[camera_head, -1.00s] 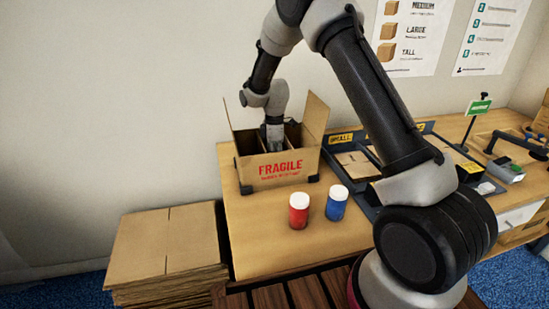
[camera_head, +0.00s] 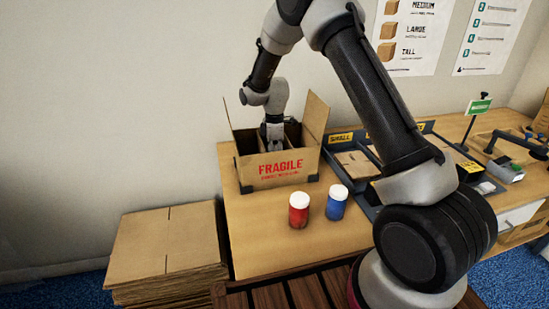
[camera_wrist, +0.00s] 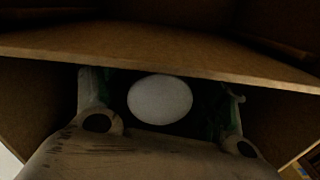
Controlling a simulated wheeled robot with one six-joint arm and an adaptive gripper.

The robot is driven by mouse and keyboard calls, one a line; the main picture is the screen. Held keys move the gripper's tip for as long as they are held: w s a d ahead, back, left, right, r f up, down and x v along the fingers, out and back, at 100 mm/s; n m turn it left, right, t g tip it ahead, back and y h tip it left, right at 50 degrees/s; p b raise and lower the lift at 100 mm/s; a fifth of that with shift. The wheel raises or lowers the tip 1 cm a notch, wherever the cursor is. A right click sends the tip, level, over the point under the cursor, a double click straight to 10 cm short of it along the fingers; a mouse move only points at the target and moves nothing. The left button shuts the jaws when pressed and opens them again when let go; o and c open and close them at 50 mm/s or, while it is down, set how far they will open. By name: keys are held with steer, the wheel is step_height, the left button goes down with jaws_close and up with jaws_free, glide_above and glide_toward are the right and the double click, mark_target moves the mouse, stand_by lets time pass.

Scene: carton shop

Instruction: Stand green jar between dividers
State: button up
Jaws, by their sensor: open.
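The green jar shows in the wrist view as a round white lid (camera_wrist: 160,100) between my open fingers, with dark green around them. It is down inside the carton and looks upright; its lower part is hidden. My gripper (camera_wrist: 162,108) is open around the jar and reaches into the carton (camera_head: 282,170) marked FRAGILE. In the wrist view a cardboard divider (camera_wrist: 150,57) runs across just beyond the jar. In the head view the carton's front wall hides the jar and my fingertips.
A red jar (camera_head: 299,212) and a blue jar (camera_head: 336,204) with white lids stand on the table in front of the carton. The carton's flaps (camera_head: 316,118) stand up. Dark bins (camera_head: 365,165) lie to the right, and flat cardboard (camera_head: 165,245) is stacked at left.

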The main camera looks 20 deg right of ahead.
step_height(320, 180, up, 11)
steer(key=shift+r, duration=0.1)
steer(key=s+d+r+m+t, duration=0.1)
steer(key=s+d+r+m, duration=0.35)
steer(key=s+r, duration=0.4)
steer(key=s+d+r+m+t, duration=0.1)
steer(key=s+d+r+m, duration=0.3)
steer(key=s+r, duration=0.45)
steer(key=s+d+r+m+t, duration=0.1)
steer(key=s+d+m, duration=0.2)
steer(key=s, duration=0.7)
steer(key=s+d+m+t, duration=0.1)
steer(key=s+d+m, duration=0.2)
steer(key=s, duration=0.8)
steer(key=shift+d+r+m, duration=0.15)
steer(key=shift+r+m, duration=0.2)
steer(key=shift+m, duration=0.5)
